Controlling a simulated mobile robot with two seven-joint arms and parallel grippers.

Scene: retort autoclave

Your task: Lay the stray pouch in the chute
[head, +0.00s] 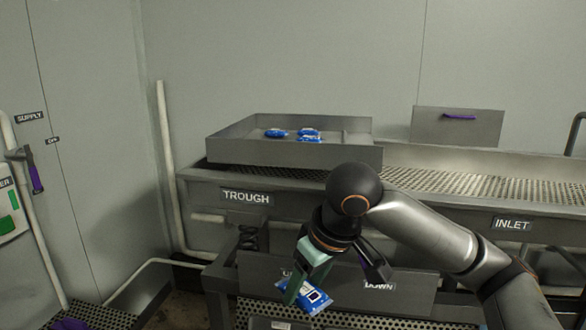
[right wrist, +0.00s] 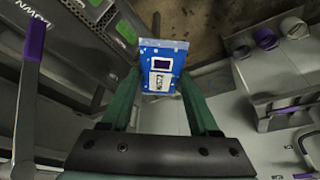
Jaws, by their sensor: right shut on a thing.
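The stray pouch (head: 312,298) is blue and white with a dark square on its label. It also shows in the right wrist view (right wrist: 160,62), upright between two green fingers. My right gripper (head: 302,290) points down and is shut on the pouch, holding it in front of the lower panel marked DOWN (head: 380,287). The gripper also shows in the right wrist view (right wrist: 159,80). No part in view is labelled as the chute, so I cannot tell which it is. My left gripper is not in view.
A grey tray (head: 290,155) with several blue pouches (head: 309,135) stands on the bench marked TROUGH (head: 246,198). A perforated bed (head: 450,182) runs right towards INLET (head: 512,224). A grey plate with a purple handle (head: 458,127) stands behind it. Pipes line the left wall.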

